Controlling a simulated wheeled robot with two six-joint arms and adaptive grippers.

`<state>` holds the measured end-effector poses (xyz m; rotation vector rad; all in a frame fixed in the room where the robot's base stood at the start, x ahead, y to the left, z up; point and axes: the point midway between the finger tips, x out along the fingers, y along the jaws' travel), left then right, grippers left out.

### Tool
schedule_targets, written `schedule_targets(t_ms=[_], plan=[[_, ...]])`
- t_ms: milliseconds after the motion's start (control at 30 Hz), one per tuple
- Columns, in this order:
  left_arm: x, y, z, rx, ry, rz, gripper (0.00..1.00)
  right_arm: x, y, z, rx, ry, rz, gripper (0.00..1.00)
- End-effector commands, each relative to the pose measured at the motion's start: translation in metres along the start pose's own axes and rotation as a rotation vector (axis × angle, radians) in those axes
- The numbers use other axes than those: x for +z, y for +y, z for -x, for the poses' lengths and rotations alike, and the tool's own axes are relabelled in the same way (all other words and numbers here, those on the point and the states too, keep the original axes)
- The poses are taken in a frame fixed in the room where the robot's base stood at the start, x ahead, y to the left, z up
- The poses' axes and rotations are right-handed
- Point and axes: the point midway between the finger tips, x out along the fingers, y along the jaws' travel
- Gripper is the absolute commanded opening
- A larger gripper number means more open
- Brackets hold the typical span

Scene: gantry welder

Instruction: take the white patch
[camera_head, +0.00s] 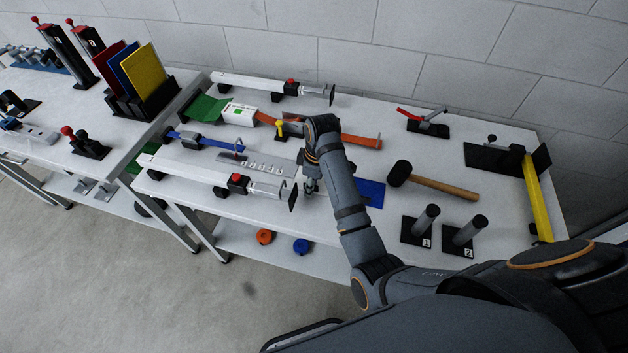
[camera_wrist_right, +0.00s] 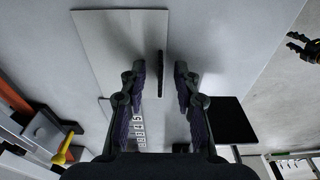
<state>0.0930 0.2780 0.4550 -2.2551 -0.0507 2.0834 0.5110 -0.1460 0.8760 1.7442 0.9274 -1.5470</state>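The white patch (camera_wrist_right: 112,45) seems to be the pale flat plate in the upper left of the right wrist view; in the head view my right arm hides that spot. A narrow dark strip (camera_wrist_right: 160,74) lies at its right edge; I cannot tell if it belongs to the plate. My right gripper (camera_wrist_right: 160,72) is open and empty, its fingers apart on both sides of the strip. In the head view it points down over the table (camera_head: 311,187). A dark claw with spread prongs, apparently my left gripper (camera_wrist_right: 292,42), shows at the right wrist view's right edge.
Beside my right gripper are a plate with numbers (camera_head: 262,166) and a front clamp with a black end plate (camera_head: 293,197). An orange bar (camera_head: 361,141) lies behind, a blue plate (camera_head: 371,192) and a mallet (camera_head: 440,186) to the right. The table's front edge is near.

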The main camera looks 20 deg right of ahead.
Motion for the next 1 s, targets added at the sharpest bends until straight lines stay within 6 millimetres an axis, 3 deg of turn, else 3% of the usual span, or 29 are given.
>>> schedule_targets(t_ms=[67, 267, 733, 967, 1000], plan=[[-0.003, 0.0, 0.0, 0.0, 0.005, 0.0, 0.4, 0.0, 0.0, 0.0, 0.0, 0.0, 0.0, 0.28], [-0.015, 0.0, 0.0, -0.001, 0.023, 0.001, 0.4, 0.0, 0.0, 0.0, 0.0, 0.0, 0.0, 0.01], [-0.015, -0.001, -0.001, -0.002, 0.024, 0.0, 0.4, -0.001, 0.001, 0.004, 0.002, 0.002, 0.0, 0.0], [-0.013, -0.001, -0.005, -0.002, 0.02, 0.0, 0.4, -0.008, 0.001, 0.053, 0.006, 0.006, 0.001, 0.0], [-0.014, -0.003, 0.015, -0.002, 0.019, 0.0, 0.4, -0.009, 0.0, 0.07, 0.0, 0.002, 0.0, 0.0]])
